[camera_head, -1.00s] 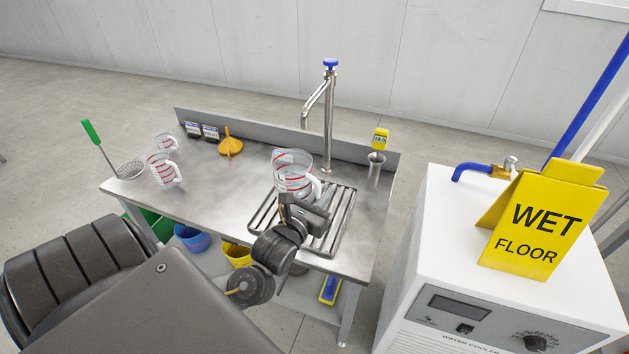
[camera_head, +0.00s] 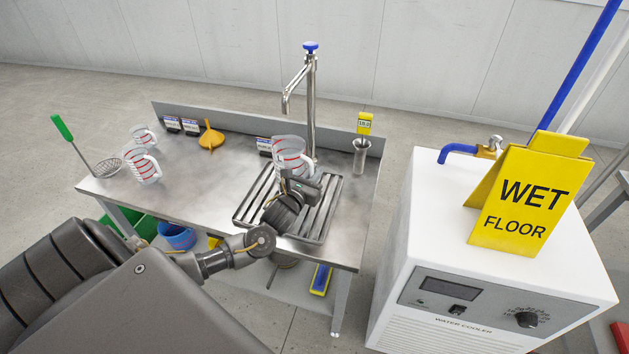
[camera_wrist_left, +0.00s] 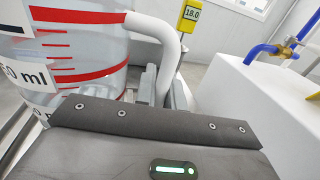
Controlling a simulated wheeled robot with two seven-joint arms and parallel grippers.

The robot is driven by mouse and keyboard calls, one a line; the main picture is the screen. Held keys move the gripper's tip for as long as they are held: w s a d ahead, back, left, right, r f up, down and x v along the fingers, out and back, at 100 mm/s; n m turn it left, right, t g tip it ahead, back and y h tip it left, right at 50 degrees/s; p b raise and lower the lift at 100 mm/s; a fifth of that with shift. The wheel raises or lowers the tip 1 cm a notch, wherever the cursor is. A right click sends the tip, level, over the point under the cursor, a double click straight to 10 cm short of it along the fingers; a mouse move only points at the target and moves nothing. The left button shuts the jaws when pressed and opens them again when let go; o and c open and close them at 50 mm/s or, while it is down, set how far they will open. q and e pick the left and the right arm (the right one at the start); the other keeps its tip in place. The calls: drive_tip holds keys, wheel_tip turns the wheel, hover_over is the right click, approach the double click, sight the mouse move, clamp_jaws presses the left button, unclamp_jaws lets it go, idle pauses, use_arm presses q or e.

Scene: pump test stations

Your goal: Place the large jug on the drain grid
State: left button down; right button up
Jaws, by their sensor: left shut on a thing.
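The large jug (camera_head: 287,152) is clear with red bands and a white handle. It is over the back part of the drain grid (camera_head: 251,206), a slatted metal grid on the bench in front of the tall tap. My left gripper (camera_head: 306,184) is shut on the jug at its handle side. In the left wrist view the jug (camera_wrist_left: 85,60) fills the upper left, its handle just beyond the gripper (camera_wrist_left: 155,112). The jug looks slightly tilted in the head view. Its base is hidden, so I cannot tell whether it touches the grid. My right gripper is out of view.
The tap (camera_head: 311,100) stands close behind the jug. A metal cylinder (camera_head: 360,158) with a yellow display is right of the grid. Two smaller jugs (camera_head: 143,165) (camera_head: 142,135), a strainer (camera_head: 107,168) and an orange funnel (camera_head: 211,137) are at left. The bench middle is clear.

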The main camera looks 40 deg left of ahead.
use_arm(q)
drive_tip(key=shift+w+a+f+p, duration=0.15)
drive_tip(key=shift+f+p, duration=0.15)
drive_tip(key=shift+f, duration=1.6)
drive_tip(key=c, duration=1.5)
unclamp_jaws()
drive_tip(key=s, duration=0.4)
drive_tip(key=s+d, duration=0.1)
drive_tip(key=s, duration=0.3)
drive_tip(key=s+b, duration=0.1)
drive_tip(key=s, duration=0.3)
drive_tip(key=shift+d, duration=0.35)
